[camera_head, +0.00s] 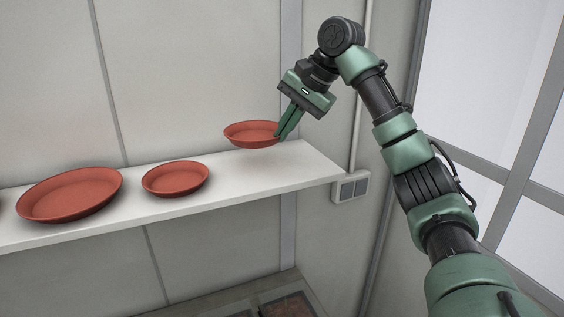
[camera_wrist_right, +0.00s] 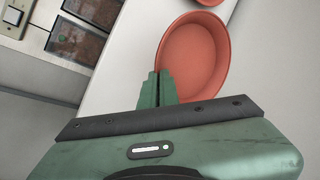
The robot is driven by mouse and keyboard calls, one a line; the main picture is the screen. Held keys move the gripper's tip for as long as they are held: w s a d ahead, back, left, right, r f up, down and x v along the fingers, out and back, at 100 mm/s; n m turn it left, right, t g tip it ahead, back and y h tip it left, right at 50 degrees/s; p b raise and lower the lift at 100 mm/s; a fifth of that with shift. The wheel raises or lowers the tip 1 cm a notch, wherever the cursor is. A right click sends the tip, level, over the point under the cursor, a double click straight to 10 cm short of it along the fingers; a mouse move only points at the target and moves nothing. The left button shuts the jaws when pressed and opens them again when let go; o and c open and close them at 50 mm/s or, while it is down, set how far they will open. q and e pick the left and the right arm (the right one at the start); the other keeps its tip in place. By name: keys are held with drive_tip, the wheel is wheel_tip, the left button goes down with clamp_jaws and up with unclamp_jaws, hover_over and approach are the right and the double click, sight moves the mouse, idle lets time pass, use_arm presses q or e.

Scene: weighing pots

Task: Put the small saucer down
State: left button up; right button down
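A small terracotta saucer (camera_head: 250,132) is at the right end of the white shelf (camera_head: 290,170) in the head view. My right gripper (camera_head: 281,136) has its fingers closed together at the saucer's right rim. The saucer looks a little above the shelf surface, with a soft shadow below it. In the right wrist view the saucer (camera_wrist_right: 195,58) lies just beyond my fingertips (camera_wrist_right: 157,80), which are shut on its near rim. The shelf also shows in that view (camera_wrist_right: 125,70). My left gripper is not in view.
Another saucer (camera_head: 175,179) and a larger one (camera_head: 70,194) sit on the shelf to the left. A socket box (camera_head: 350,187) is on the wall beside the shelf's right end. Dark trays (camera_head: 290,304) show below.

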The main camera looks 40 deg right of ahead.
drive_tip(key=f, duration=0.2)
drive_tip(key=s+f, duration=0.1)
drive_tip(key=shift+d, duration=0.4)
drive_tip(key=shift+s+a+f, duration=0.1)
drive_tip(key=shift+f, duration=0.55)
drive_tip(key=shift+w+a+f+p, duration=0.1)
drive_tip(key=shift+f+p, duration=0.15)
drive_tip(key=shift+f, duration=0.4)
drive_tip(key=shift+w+a+f+p, duration=0.1)
drive_tip(key=shift+f+p, duration=0.15)
drive_tip(key=shift+f, duration=0.85)
drive_tip(key=shift+d, duration=0.15)
drive_tip(key=c, duration=2)
unclamp_jaws()
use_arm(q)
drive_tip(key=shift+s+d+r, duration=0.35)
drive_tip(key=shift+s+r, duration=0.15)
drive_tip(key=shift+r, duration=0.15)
use_arm(e)
drive_tip(key=shift+o, duration=0.2)
